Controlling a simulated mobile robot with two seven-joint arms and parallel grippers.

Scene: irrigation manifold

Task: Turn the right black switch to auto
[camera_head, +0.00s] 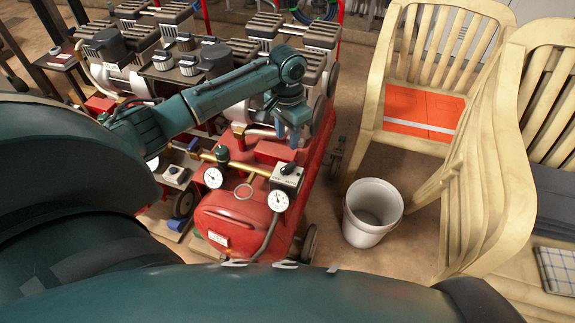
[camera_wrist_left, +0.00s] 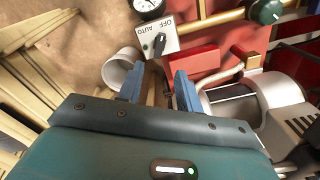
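The right black switch (camera_head: 289,169) sits on a pale box on the red compressor, beside a white gauge. In the left wrist view the same switch (camera_wrist_left: 159,43) shows on a plate marked OFF and AUTO. I cannot tell for sure which mark it points to. My left gripper (camera_head: 289,136) hangs just behind and above the switch box, apart from it. In the wrist view its two blue fingers (camera_wrist_left: 159,92) stand apart with nothing between them. Another black switch (camera_head: 173,170) sits on a box to the left. My right gripper is not in view.
Two white gauges (camera_head: 214,178) and brass pipes (camera_head: 250,167) lie close to the switch boxes. The red tank (camera_head: 238,222) is below. A white bucket (camera_head: 371,212) and wooden chairs (camera_head: 490,150) stand to the right. Motors with finned blocks (camera_head: 322,35) crowd the back.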

